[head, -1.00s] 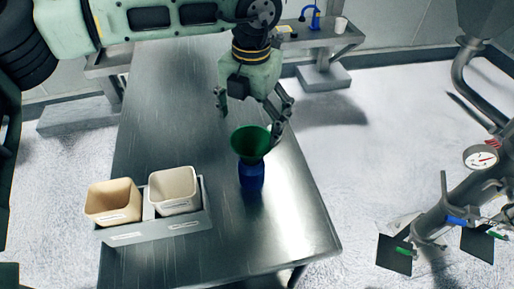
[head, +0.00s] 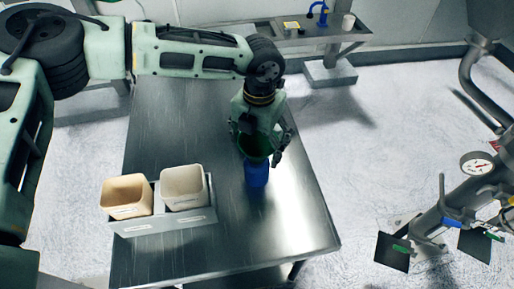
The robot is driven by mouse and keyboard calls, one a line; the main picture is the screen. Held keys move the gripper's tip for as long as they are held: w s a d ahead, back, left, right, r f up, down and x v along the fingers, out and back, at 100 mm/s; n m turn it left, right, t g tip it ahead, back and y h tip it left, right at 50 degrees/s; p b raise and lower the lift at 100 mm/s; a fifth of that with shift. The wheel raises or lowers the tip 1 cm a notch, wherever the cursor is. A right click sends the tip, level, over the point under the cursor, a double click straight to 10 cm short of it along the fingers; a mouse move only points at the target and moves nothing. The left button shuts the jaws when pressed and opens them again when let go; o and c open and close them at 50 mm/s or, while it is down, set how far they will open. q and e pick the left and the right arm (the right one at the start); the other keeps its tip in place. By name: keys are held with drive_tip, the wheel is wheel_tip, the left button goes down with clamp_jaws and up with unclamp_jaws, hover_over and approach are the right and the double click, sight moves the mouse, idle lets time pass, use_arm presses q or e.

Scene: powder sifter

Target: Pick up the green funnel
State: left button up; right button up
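The green funnel (head: 256,148) sits on top of a blue bottle (head: 256,175), which stands on the steel table. My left gripper (head: 257,147) is down at the funnel, with one finger on its left side and one on its right. The fingers are spread about as wide as the funnel's rim and look open. Whether they touch the rim is hard to see. The gripper hides part of the funnel's far rim. My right gripper is not in view.
Two bins, one tan (head: 127,196) and one cream (head: 184,187), stand in a grey holder (head: 165,225) at the table's left. The steel table (head: 240,230) is clear in front of the bottle. Pipework with a gauge (head: 477,166) stands at the right.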

use_arm(q)
drive_tip(key=c, duration=0.9)
drive_tip(key=shift+w+r, duration=0.1)
drive_tip(key=shift+r, duration=0.05)
